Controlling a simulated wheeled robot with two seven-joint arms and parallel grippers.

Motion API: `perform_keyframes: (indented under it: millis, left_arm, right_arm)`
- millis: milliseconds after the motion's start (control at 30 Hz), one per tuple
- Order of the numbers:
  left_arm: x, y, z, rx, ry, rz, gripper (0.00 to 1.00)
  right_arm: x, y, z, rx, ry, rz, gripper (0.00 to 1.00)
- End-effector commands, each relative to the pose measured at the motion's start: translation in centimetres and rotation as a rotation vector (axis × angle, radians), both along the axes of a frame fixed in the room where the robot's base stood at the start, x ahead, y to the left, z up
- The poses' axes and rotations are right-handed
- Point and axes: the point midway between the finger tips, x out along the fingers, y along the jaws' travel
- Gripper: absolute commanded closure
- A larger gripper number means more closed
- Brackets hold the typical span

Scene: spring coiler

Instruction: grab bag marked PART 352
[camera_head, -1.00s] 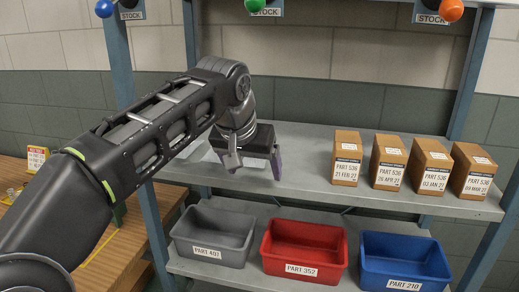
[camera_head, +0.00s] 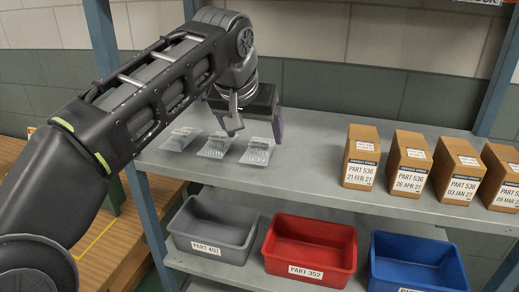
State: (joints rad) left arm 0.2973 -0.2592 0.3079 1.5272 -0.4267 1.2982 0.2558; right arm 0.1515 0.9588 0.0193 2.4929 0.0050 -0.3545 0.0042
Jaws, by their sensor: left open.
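Three clear bags with small metal parts lie in a row on the upper shelf: a left bag (camera_head: 181,138), a middle bag (camera_head: 215,146) and a right bag (camera_head: 258,151). I cannot read which one is marked PART 352. My left gripper (camera_head: 257,131) is open and points down over the shelf, just above and behind the right bag. It holds nothing, and it partly hides the space behind the bags. My right gripper is not in view.
Several brown PART 536 boxes (camera_head: 361,157) stand on the shelf at right. Below are a grey bin marked PART 401 (camera_head: 206,248), a red bin marked PART 352 (camera_head: 304,271) and a blue bin (camera_head: 412,250). A blue post (camera_head: 150,225) stands left. Shelf between bags and boxes is clear.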

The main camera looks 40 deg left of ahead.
Motion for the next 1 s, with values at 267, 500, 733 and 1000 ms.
perform_keyframes:
  millis: [267,500,733,1000]
  left_arm:
    - [0.6,0.2,-1.0,-0.001,0.000,-0.001,0.17]
    - [0.8,0.3,-1.6,-0.001,0.003,0.000,0.17]
    - [2.3,0.8,-4.4,-0.001,0.004,0.001,0.17]
    - [3.0,1.0,-5.5,0.000,0.000,0.000,0.17]
  right_arm:
    - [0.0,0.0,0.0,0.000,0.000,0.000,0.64]
    - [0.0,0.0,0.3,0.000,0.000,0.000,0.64]
    - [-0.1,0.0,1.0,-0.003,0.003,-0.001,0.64]
    - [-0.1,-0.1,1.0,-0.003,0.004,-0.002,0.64]
